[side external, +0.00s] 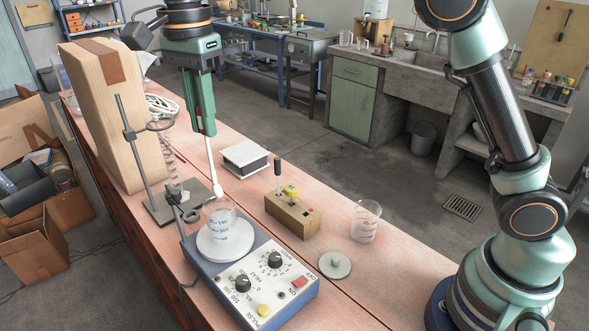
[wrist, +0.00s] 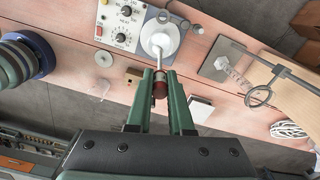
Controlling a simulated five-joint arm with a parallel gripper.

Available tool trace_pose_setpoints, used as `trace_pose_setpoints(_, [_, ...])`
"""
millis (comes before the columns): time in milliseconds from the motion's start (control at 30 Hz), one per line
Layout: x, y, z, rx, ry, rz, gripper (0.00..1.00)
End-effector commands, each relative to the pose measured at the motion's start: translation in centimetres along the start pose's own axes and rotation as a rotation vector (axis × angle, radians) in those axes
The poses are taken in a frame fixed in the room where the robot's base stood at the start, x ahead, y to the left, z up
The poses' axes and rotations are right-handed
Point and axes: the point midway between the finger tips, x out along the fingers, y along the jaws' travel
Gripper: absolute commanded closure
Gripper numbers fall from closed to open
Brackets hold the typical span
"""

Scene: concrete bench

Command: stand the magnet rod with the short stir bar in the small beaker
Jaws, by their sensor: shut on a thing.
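My gripper (side external: 207,132) points down above the stirrer and is shut on the magnet rod, a white rod (side external: 210,160). In the wrist view the fingers (wrist: 161,76) close around its dark red end (wrist: 160,90). The rod tilts slightly, its pale lower end just above or at the mouth of a glass beaker (side external: 220,222) on the stirrer's white plate (side external: 226,247). Whether it enters the beaker is unclear. The short stir bar cannot be made out. Another glass beaker (side external: 366,222), which looks a little smaller, stands apart on the bench at the right, upright and seemingly empty.
The stirrer (side external: 262,283) has knobs at its front. Beside it are a wooden block (side external: 293,217) with a black-handled upright piece, a grey disc (side external: 335,265) and a white box (side external: 245,160). A clamp stand (side external: 137,150) and tall wooden box (side external: 108,130) crowd the left.

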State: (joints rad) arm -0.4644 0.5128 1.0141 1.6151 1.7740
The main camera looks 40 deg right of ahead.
Motion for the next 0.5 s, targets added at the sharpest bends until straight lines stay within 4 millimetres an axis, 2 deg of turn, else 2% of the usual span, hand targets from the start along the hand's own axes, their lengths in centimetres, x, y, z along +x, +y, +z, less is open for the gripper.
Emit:
trace_pose_setpoints(167, [-0.1, 0.4, -1.3, 0.021, 0.0, -0.001, 1.0])
trace_pose_setpoints(267, [-0.2, 1.1, -3.2, 0.051, 0.0, -0.002, 1.0])
trace_pose_setpoints(367, [-0.2, 2.4, -6.0, 0.098, 0.0, -0.002, 1.0])
trace_pose_setpoints(500, [0.1, 5.2, -10.2, 0.176, 0.0, -0.002, 1.0])
